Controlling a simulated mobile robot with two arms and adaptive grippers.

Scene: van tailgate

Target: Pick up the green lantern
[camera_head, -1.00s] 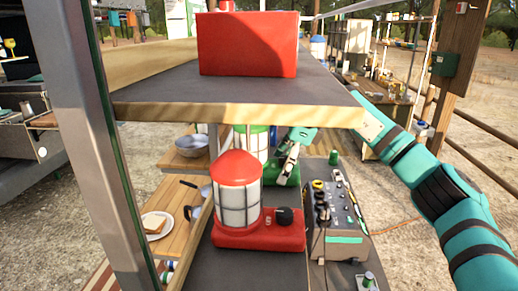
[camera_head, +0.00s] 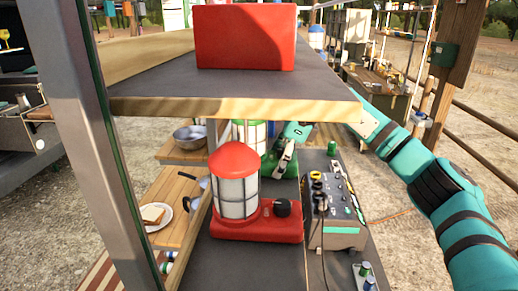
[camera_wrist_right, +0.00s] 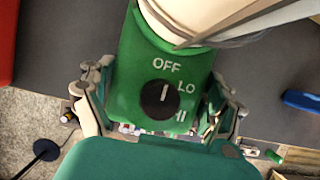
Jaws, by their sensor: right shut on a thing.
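The green lantern (camera_head: 278,163) stands on the lower dark shelf behind the red lantern (camera_head: 237,185), which hides much of it, and the upper shelf hides its top. My right gripper (camera_head: 284,154) reaches in from the right and is at the green base. In the right wrist view, the green lantern's base (camera_wrist_right: 145,60) fills the middle, with a black dial marked OFF, LO and HI. My right gripper's fingers (camera_wrist_right: 160,98) lie along both sides of this base, shut on it. I cannot tell whether the base is clear of the shelf. My left gripper is not in view.
A red box (camera_head: 245,38) sits on the upper shelf (camera_head: 150,92), above the lanterns. A grey device with knobs (camera_head: 335,210) stands right of them. A metal post (camera_head: 85,130) rises at the left. A pan (camera_head: 189,137) and a plate with bread (camera_head: 155,215) lie left.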

